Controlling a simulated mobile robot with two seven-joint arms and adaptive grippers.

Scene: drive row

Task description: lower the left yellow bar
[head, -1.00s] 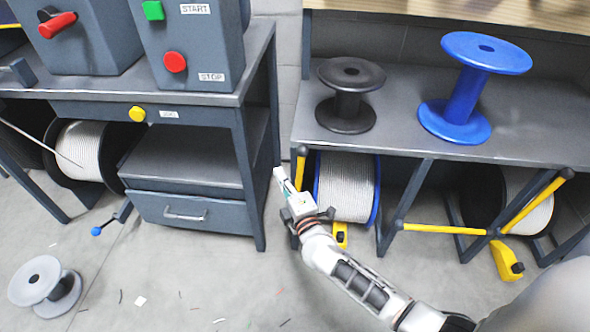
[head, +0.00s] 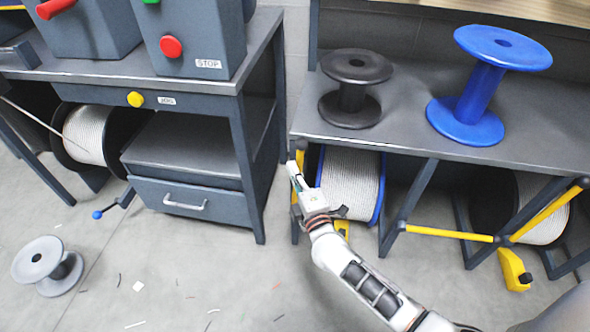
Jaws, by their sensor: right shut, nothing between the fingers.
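The left yellow bar (head: 300,157) stands steeply up at the left edge of the left reel bay under the right-hand bench. Its dark end shows at the top, and its lower part is hidden behind my right gripper. My right gripper (head: 292,170) is shut and empty, its tips at the bar in the picture; I cannot tell whether they touch it. Behind it is a white cable reel (head: 350,185) with a blue flange. My left gripper is out of view.
Another yellow bar (head: 450,234) lies level, and one (head: 545,215) slants up at the right bay. Yellow blocks sit low (head: 514,270). A black spool (head: 354,95) and a blue spool (head: 470,110) stand on the bench. A grey spool (head: 46,266) is on the floor.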

